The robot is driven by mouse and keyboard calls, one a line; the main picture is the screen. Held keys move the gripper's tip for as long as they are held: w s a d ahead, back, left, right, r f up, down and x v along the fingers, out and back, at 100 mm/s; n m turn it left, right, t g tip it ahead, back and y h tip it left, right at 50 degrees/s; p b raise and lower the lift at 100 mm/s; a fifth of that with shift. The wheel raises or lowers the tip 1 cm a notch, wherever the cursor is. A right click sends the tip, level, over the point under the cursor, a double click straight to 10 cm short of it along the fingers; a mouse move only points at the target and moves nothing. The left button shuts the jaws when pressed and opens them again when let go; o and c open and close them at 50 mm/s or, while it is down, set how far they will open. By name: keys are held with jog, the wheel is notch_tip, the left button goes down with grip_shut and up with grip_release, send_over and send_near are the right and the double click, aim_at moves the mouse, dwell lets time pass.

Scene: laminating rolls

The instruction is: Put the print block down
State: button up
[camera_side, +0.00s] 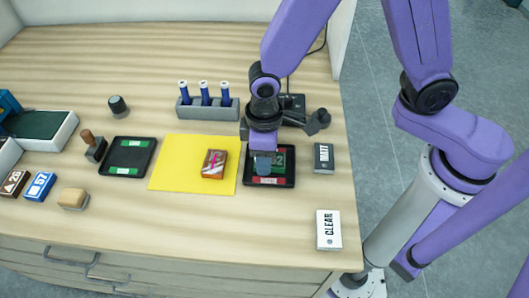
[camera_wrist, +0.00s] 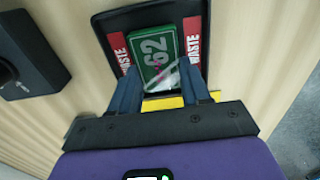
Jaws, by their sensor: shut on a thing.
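The green print block (camera_wrist: 152,48), marked 62, is between the fingers of my gripper (camera_wrist: 158,72) in the wrist view. A shiny clear patch with a pink mark shows on its face near the fingers. In the side view the block (camera_side: 279,160) shows partly behind my gripper (camera_side: 264,168). My gripper is shut on it, over the black tray (camera_side: 288,181) with red labels, which read WASTE in the wrist view (camera_wrist: 117,50). The block lies within the tray's outline; I cannot tell whether it touches the tray floor.
A brown-red block (camera_side: 212,164) lies on the yellow mat (camera_side: 180,165) left of the tray. A black tray with green labels (camera_side: 128,157) is farther left. MATT (camera_side: 324,158) and CLEAR (camera_side: 328,230) boxes stand right. The front table is mostly clear.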

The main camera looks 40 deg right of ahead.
jog(key=shift+f, duration=0.15)
jog(key=o, duration=1)
jog(key=shift+o, duration=0.2)
notch_tip(320, 180, up, 12)
jog(key=s+d+n, duration=0.1)
jog(key=s+d, duration=0.6)
jog(key=d, duration=0.3)
jog(key=s+d+r+n, duration=0.1)
jog(key=s+d+n, duration=0.1)
jog(key=s+d, duration=0.5)
jog(key=d, duration=0.3)
jog(key=shift+s+d+r+n, duration=0.15)
jog(key=shift+r+n, duration=0.05)
jog(key=shift+n, duration=0.1)
